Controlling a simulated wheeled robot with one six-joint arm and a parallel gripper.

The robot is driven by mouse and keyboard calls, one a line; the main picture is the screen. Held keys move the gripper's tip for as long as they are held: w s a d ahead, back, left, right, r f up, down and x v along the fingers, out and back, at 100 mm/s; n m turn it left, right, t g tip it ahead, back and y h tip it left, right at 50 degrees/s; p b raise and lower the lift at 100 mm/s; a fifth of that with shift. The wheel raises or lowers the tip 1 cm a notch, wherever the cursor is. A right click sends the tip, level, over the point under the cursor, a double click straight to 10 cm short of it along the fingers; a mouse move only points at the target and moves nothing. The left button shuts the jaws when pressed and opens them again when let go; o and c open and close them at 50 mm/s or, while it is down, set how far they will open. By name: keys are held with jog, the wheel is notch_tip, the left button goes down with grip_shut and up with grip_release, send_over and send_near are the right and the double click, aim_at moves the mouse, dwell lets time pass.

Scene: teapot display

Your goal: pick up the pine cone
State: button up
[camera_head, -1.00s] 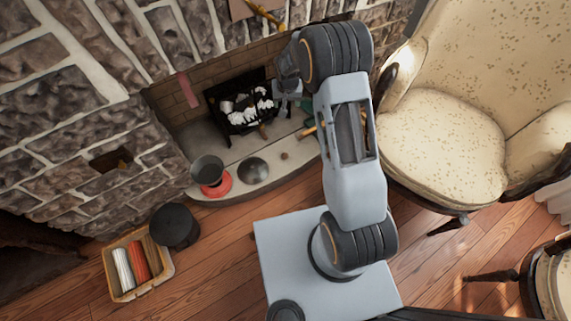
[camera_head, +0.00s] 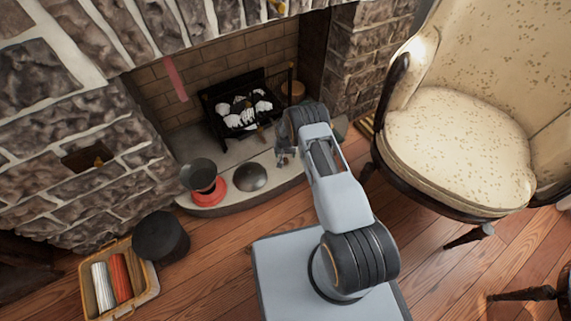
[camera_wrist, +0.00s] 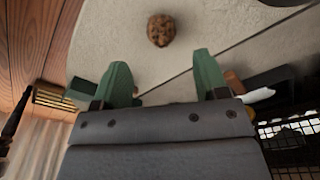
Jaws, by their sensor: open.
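The pine cone (camera_wrist: 161,30) is small, brown and rough. In the wrist view it lies on the pale stone hearth (camera_wrist: 205,25), near the top of the picture. My gripper (camera_wrist: 164,76) is open, with its two green fingertips apart and nothing between them. The pine cone lies beyond the fingertips, roughly in line with the gap, and apart from them.
A dark domed object (camera_head: 251,177) and a dark pot on a red base (camera_head: 202,177) stand left on the hearth. The fire grate (camera_head: 240,105) is behind. An armchair (camera_head: 455,150) stands at right. A basket (camera_head: 119,278) and a black pot (camera_head: 161,237) are on the floor.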

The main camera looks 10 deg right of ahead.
aim_at(285, 159)
jog(key=shift+w+f+b, duration=0.25)
jog(key=shift+f+b, duration=0.7)
jog(key=shift+f, duration=0.9)
jog(key=shift+w+f+b, duration=0.2)
jog(key=shift+f+b, duration=0.7)
jog(key=shift+f, duration=0.95)
jog(key=shift+c, duration=0.5)
jog(key=c, duration=0.9)
jog(key=shift+r, duration=0.1)
